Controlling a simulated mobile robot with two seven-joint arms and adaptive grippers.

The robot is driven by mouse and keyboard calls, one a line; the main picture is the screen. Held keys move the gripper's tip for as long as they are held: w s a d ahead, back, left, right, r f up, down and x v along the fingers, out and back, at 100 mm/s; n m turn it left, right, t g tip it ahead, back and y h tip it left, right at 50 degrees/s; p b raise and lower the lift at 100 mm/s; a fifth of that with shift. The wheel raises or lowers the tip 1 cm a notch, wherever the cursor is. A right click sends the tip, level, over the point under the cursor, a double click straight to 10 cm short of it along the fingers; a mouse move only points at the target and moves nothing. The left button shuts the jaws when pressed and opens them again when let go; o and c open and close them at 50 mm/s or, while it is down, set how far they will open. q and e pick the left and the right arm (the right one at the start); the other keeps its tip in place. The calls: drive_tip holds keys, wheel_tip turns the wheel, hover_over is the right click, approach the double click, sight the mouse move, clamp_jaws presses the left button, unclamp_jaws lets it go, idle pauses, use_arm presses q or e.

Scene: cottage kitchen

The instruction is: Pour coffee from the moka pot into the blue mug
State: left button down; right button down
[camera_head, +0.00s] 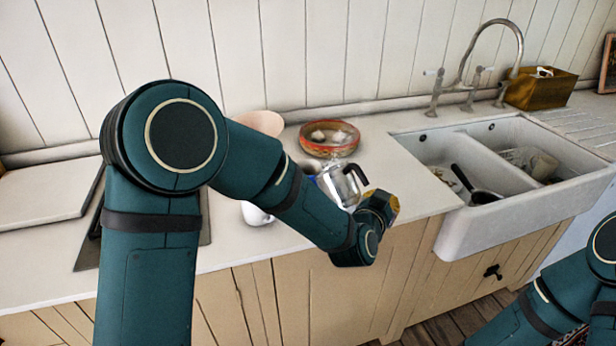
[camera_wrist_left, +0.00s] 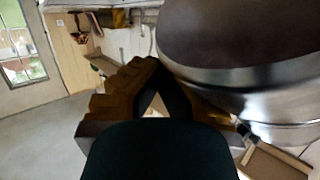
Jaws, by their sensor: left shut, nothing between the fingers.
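The silver moka pot (camera_head: 338,187) with its black handle stands on the counter, just left of my left gripper (camera_head: 380,207). In the left wrist view, a large round metal body with a dark brown top (camera_wrist_left: 250,75), apparently the pot, fills the upper right, very close to the fingers. My left gripper (camera_wrist_left: 155,85) is shut and holds nothing. A small blue patch shows between my left arm and the pot; I cannot tell whether it is the blue mug. My right arm enters at the right edge, with its gripper out of view.
A white cup (camera_head: 255,214) is partly behind my left arm. A red-rimmed bowl (camera_head: 329,138) stands behind the pot, and a pinkish bowl (camera_head: 262,122) behind my arm. The double sink (camera_head: 490,213) with a dark pan (camera_head: 482,195) lies to the right.

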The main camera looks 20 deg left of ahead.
use_arm(q)
drive_tip(key=shift+s+d+r+m+t+b, duration=0.15)
drive_tip(key=shift+m+t, duration=0.1)
drive_tip(key=shift+m, duration=0.35)
drive_tip(key=shift+s+r+m+t+b, duration=0.15)
drive_tip(key=shift+m+t, duration=0.15)
drive_tip(key=shift+m, duration=0.3)
drive_tip(key=shift+s+d+r+m+t+b, duration=0.15)
drive_tip(key=shift+m+t, duration=0.1)
drive_tip(key=shift+m, duration=0.35)
drive_tip(key=shift+a+r, duration=0.1)
